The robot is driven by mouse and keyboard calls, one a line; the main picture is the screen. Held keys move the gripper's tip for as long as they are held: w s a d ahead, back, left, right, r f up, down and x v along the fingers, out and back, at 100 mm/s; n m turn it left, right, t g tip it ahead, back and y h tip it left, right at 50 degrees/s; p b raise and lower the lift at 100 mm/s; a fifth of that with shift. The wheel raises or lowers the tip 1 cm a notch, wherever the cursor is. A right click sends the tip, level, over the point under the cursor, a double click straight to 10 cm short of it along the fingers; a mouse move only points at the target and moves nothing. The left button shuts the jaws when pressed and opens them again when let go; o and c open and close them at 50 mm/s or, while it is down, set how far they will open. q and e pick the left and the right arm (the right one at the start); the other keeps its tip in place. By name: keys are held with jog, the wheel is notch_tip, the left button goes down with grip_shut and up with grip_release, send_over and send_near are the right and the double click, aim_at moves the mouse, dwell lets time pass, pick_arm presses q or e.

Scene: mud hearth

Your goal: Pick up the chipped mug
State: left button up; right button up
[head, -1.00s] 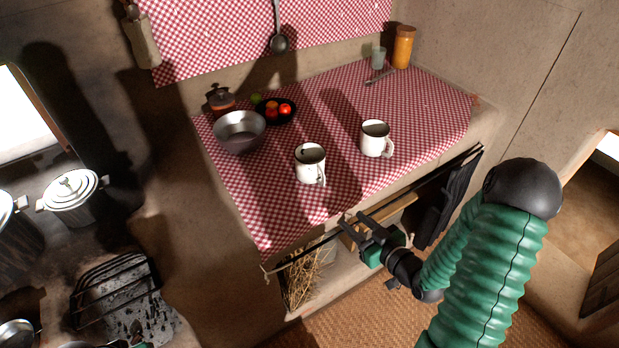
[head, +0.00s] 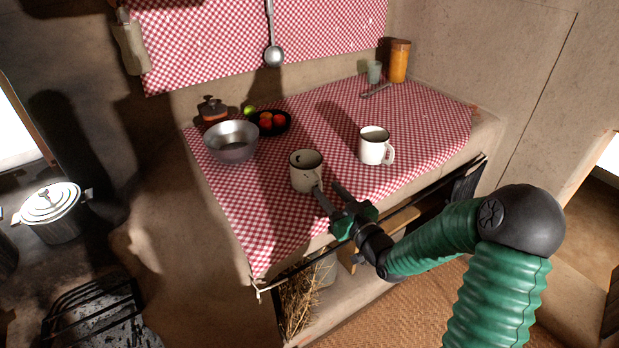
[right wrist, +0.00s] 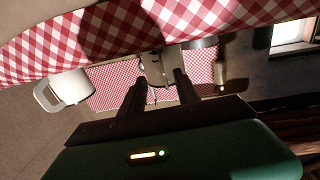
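Two white enamel mugs stand upright on the checked cloth. The nearer left one, with dark marks at its rim, looks like the chipped mug (head: 305,172). The other mug (head: 374,147) stands to its right, with its handle to the right. My right gripper (head: 330,190) is open and empty at the near right side of the chipped mug, its fingers pointing toward it; one finger overlaps the handle area, and contact cannot be told. In the right wrist view the chipped mug (right wrist: 158,66) shows beyond and between the open fingers (right wrist: 160,84). The other mug (right wrist: 68,88) is at left. My left gripper is not in view.
A metal bowl (head: 231,143) and a dark plate of fruit (head: 269,123) stand behind left, with a small lidded pot (head: 212,110). A rail (head: 400,220) runs along the counter front.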

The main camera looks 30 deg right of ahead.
aim_at(322, 187)
jog(key=w+a, duration=0.2)
jog(key=w, duration=0.1)
jog(key=shift+r, duration=0.15)
jog(key=shift+w+d, duration=0.1)
jog(key=shift+w, duration=0.25)
jog(key=shift+d+f, duration=0.2)
jog(key=shift+d, duration=0.8)
jog(key=shift+c, duration=2.3)
jog(key=shift+a, duration=0.25)
jog(key=shift+c, duration=1.1)
jog(key=shift+a+r, duration=0.15)
jog(key=shift+a, duration=0.3)
grip_shut()
jog(key=shift+d, duration=0.45)
